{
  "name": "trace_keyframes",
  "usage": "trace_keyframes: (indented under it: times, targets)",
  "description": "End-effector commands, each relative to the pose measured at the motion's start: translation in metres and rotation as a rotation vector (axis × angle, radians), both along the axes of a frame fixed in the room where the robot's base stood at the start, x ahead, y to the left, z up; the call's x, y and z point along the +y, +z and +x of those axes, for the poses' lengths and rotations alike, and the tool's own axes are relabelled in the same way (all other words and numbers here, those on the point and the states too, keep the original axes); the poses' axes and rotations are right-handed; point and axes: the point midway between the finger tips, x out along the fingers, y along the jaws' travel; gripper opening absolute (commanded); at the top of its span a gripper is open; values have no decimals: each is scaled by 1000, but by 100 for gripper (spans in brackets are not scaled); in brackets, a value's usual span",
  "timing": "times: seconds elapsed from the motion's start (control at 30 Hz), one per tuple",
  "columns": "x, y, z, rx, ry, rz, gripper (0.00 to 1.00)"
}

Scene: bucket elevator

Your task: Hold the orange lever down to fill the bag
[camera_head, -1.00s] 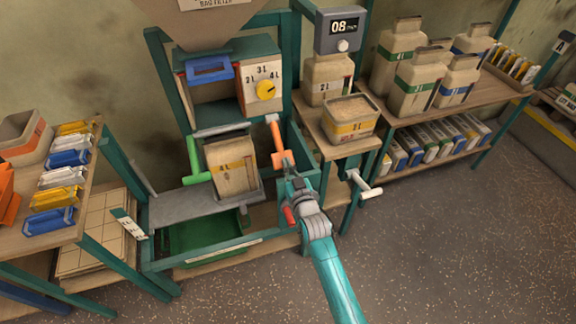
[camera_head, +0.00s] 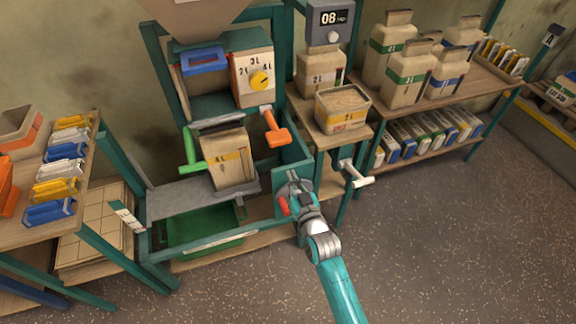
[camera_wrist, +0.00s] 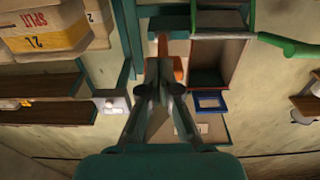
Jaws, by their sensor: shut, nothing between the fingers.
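The orange lever (camera_head: 277,134) sticks out from the green frame, to the right of the bag, its handle angled down and toward me. The paper bag (camera_head: 231,160), with a yellow band, stands slightly tilted on the grey shelf of the filling stand, beside a green bar. My gripper (camera_head: 291,180) is shut and empty, below the lever's handle and apart from it in the head view. In the wrist view my gripper (camera_wrist: 160,50) points toward the stand, and a bit of orange (camera_wrist: 178,68), likely the lever, shows just beside the fingers. The bag's contents are hidden.
A green bin (camera_head: 205,230) lies below. The floor at right is clear.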

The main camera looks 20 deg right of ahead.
Motion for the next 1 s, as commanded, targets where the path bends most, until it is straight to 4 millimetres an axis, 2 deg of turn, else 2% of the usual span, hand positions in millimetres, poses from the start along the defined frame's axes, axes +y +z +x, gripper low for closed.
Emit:
trace_keyframes:
  times: [0.23, 1.0]
  targets:
    - [0, -6, -16, 0, -1, 0, 0]
    - [0, -6, -16, -1, -1, 0, 0]
